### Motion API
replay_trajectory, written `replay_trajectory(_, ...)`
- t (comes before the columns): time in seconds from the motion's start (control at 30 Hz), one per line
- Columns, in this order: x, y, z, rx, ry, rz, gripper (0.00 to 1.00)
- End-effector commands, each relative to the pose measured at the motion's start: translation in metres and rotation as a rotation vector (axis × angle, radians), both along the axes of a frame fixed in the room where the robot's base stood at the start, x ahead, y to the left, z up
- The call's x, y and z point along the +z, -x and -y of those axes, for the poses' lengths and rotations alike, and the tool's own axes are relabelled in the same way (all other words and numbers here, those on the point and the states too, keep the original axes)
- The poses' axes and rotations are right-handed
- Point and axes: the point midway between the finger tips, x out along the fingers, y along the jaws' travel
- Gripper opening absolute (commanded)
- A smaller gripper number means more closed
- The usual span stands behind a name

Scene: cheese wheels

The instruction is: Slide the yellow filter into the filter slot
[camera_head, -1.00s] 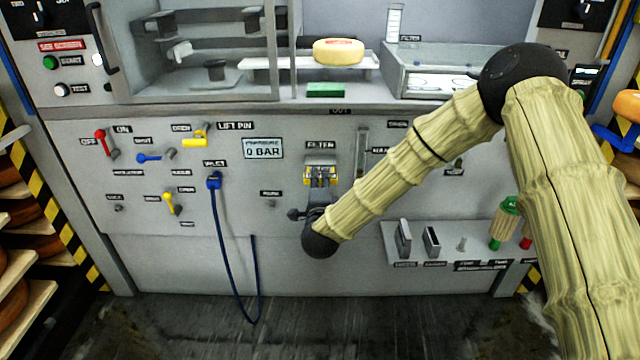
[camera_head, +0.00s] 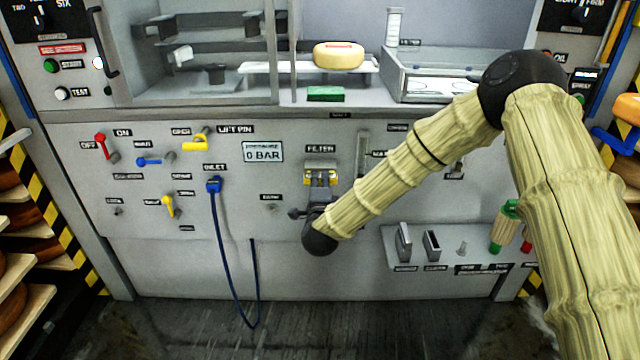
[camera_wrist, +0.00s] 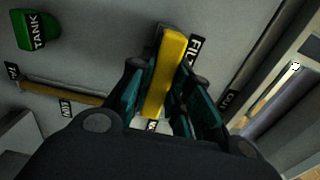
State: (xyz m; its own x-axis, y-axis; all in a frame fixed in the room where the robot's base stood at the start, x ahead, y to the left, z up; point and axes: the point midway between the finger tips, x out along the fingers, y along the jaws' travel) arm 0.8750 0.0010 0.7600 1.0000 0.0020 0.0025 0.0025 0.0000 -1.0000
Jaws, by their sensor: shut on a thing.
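The yellow filter (camera_wrist: 166,72) is a long yellow bar between the dark teal fingers of my gripper (camera_wrist: 160,100) in the wrist view. My gripper is shut on it. In the head view the yellow filter (camera_head: 320,180) shows just above my dark wrist, at the slot under the FILTER label (camera_head: 320,149). The grey frame of the filter slot (camera_head: 320,165) shows above the yellow. The filter's far end meets the grey slot surround in the wrist view. How deep it sits inside I cannot tell. My gripper in the head view (camera_head: 320,196) is partly hidden by my wrist.
A clear vertical gauge (camera_head: 362,153) is right of the slot. A blue plug with hose (camera_head: 214,186), a yellow lever (camera_head: 169,206) and a pressure display (camera_head: 263,152) are to the left. A small shelf (camera_head: 390,255) with holders juts out at lower right.

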Motion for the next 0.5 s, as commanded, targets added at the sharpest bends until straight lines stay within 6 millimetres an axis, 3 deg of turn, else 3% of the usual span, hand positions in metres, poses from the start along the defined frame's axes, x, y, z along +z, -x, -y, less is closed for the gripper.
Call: replay_trajectory(0.5,0.0002,-0.0100,0.0002,-0.001,0.000,0.001,0.00)
